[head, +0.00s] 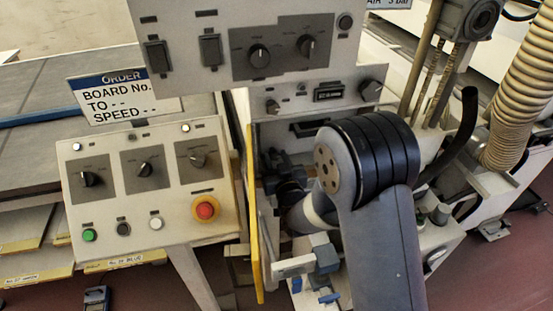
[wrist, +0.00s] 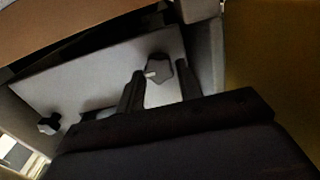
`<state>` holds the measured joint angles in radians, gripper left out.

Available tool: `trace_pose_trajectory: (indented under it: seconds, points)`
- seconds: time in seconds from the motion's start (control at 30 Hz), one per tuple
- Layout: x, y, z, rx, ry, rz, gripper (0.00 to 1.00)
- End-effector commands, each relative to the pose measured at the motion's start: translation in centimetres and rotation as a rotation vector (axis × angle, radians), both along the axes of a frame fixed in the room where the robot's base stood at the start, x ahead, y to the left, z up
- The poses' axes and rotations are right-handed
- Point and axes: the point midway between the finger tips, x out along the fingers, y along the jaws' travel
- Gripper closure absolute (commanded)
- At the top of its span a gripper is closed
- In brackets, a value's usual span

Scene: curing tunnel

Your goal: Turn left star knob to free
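In the wrist view a dark star knob (wrist: 160,68) with a small white mark on its left side sits on a light grey panel (wrist: 95,75). A second dark star knob (wrist: 48,124) is on the same panel, further left and lower. My gripper (wrist: 160,88) is open, with one dark finger on each side of the first knob's lower part. A gap shows by the fingers, and I cannot tell whether either touches the knob. In the head view my arm hides the knobs, and the gripper cannot be made out clearly. Which knob is the left one is not certain from these views.
A brown surface (wrist: 70,25) overhangs the panel in the wrist view. In the head view a yellow upright edge (head: 254,215) stands close left of my arm. A control console (head: 148,185) with a red button (head: 205,209) is further left, and a ribbed hose (head: 520,110) is at right.

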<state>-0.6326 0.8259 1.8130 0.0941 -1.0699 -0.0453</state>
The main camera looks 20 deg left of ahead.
Motion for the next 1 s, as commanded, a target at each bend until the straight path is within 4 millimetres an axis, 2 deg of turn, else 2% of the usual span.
trace_pose_trajectory:
  seconds: [0.03, 0.33, 0.67, 1.0]
  points:
    - [-0.01, -0.01, 0.01, 0.000, 0.000, 0.000, 0.70]
    - [-0.01, 0.00, 0.01, 0.000, 0.000, 0.000, 0.93]
    - [-0.02, 0.03, -0.28, -0.044, -0.030, 0.000, 0.93]
    - [-0.08, 0.15, -0.70, -0.250, -0.160, -0.001, 0.93]
